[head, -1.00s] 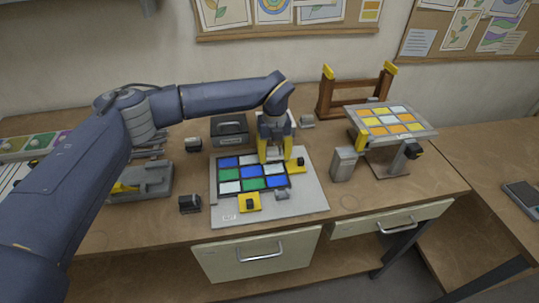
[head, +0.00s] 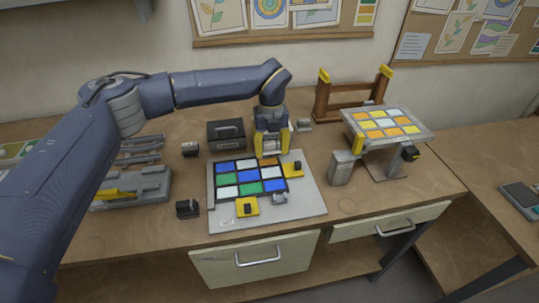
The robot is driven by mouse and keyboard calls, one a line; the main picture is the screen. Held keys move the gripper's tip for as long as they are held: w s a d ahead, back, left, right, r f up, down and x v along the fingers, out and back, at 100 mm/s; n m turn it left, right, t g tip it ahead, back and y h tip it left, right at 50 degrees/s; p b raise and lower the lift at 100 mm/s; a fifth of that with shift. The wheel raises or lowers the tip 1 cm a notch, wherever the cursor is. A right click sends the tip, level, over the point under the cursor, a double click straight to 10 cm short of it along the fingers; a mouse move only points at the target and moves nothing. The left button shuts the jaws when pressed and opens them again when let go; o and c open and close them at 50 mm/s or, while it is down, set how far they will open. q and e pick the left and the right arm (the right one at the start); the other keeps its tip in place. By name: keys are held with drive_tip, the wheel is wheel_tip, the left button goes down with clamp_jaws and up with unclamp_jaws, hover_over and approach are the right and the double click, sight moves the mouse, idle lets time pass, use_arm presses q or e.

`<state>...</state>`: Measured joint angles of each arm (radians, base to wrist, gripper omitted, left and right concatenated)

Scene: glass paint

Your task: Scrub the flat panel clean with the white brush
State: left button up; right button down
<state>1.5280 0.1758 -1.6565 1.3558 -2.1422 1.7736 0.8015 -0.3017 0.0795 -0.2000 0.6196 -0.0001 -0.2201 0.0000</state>
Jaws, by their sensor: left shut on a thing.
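The flat panel (head: 250,176) is a grid of blue, green, white and orange panes in dark frames. It lies on a grey board (head: 305,205) on the bench, with yellow clamps (head: 247,207) at its front and right side. My left gripper (head: 271,149) is over the panel's back right part. Its yellow fingers are shut on the white brush (head: 269,147), of which only a small pale part shows between them. I cannot tell whether the brush touches the glass. My right gripper is not in view.
A second panel (head: 385,122) of yellow, orange and pale panes rests tilted on a stand at the right. A wooden rack (head: 350,105) stands behind it. A dark box (head: 226,134) and small black blocks (head: 188,208) sit around the board. A grey tool holder (head: 140,188) is at the left.

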sight(271, 142)
use_arm(q)
drive_tip(key=shift+r, duration=2.05)
